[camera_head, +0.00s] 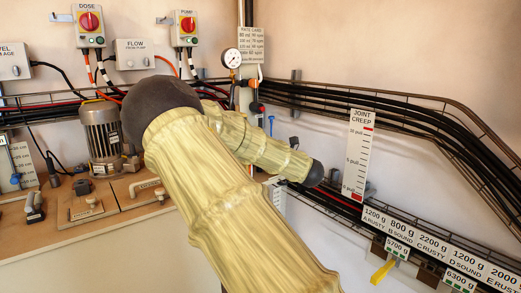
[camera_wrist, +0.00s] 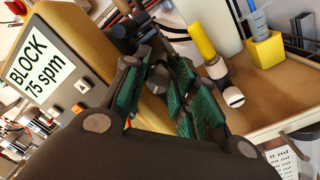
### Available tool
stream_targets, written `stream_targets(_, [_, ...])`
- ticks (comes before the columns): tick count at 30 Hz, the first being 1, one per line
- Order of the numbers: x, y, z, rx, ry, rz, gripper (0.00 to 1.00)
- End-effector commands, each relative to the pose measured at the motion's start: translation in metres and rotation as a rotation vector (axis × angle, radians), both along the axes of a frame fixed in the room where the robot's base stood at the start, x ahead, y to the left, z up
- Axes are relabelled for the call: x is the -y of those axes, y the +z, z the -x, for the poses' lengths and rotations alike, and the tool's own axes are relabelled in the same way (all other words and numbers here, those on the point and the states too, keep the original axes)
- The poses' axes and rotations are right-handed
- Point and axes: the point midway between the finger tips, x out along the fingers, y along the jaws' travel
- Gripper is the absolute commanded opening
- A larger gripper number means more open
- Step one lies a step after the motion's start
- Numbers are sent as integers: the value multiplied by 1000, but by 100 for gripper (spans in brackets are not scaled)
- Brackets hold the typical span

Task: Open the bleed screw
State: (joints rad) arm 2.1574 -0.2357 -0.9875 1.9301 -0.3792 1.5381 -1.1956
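In the wrist view my gripper (camera_wrist: 166,72) has its two green-padded fingers apart, with a gap between them. A small grey rounded metal part (camera_wrist: 158,78) shows in that gap; I cannot tell whether it is touched. Right of the fingers is a pale round head with a dark slot (camera_wrist: 233,97), on a fitting beside a yellow cylinder (camera_wrist: 202,40). It looks like a screw, but I cannot tell which part is the bleed screw. In the head view my arm covers the middle and the gripper is hidden.
A yellow box labelled BLOCK 75 spm (camera_wrist: 42,68) stands close left of the fingers. A yellow cup (camera_wrist: 265,49) sits at the upper right. In the head view are a motor (camera_head: 102,134), a pressure gauge (camera_head: 231,58) and wall cables (camera_head: 400,113).

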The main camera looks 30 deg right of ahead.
Motion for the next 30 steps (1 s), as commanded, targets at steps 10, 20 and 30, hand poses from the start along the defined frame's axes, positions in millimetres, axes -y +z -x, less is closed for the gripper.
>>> stream_targets(10, [1, 1, 4, 2, -1, 1, 29])
stream_targets(20, [7, -1, 51, 1, -4, -1, 29])
stream_targets(30, [12, -6, 105, 0, -2, 0, 29])
